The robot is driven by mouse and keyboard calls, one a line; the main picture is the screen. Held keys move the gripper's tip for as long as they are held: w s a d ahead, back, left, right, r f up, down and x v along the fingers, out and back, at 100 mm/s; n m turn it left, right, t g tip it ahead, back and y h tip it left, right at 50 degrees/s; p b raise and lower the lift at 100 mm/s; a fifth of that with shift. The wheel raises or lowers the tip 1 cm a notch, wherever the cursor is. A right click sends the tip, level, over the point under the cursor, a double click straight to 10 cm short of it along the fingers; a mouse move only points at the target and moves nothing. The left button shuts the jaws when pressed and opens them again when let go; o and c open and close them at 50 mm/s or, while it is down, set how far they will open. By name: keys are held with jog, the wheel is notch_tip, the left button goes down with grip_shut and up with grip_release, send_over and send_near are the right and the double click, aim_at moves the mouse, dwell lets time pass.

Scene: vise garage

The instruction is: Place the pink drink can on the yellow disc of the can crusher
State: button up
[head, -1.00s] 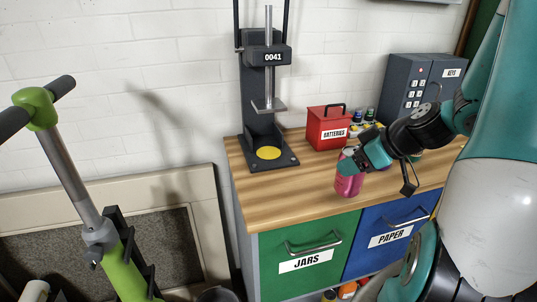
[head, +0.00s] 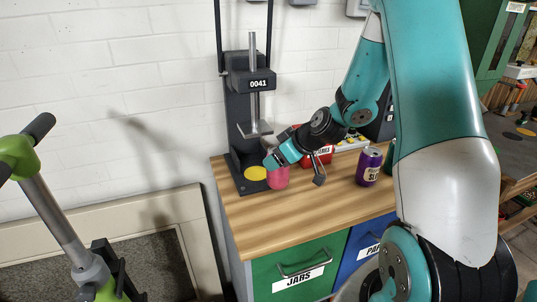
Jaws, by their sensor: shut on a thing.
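The pink drink can (head: 278,180) is upright, just right of the can crusher's base in the head view. My gripper (head: 273,162) is shut on its upper part; the fingers and arm hide the can's top.
A purple can (head: 369,166) stands on the wooden counter (head: 300,215) to the right. A red batteries box (head: 322,158) is behind my gripper, partly hidden. The front of the counter is clear. A green drawer marked "JARS" (head: 297,264) is below.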

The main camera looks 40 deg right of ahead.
jog(key=w, duration=0.1)
jog(key=w+a+p, duration=0.1)
jog(key=w+f, duration=0.1)
jog(key=shift+a, duration=0.15)
jog(key=shift+f, duration=0.3)
jog(key=shift+f, duration=0.1)
jog(key=o, duration=1.2)
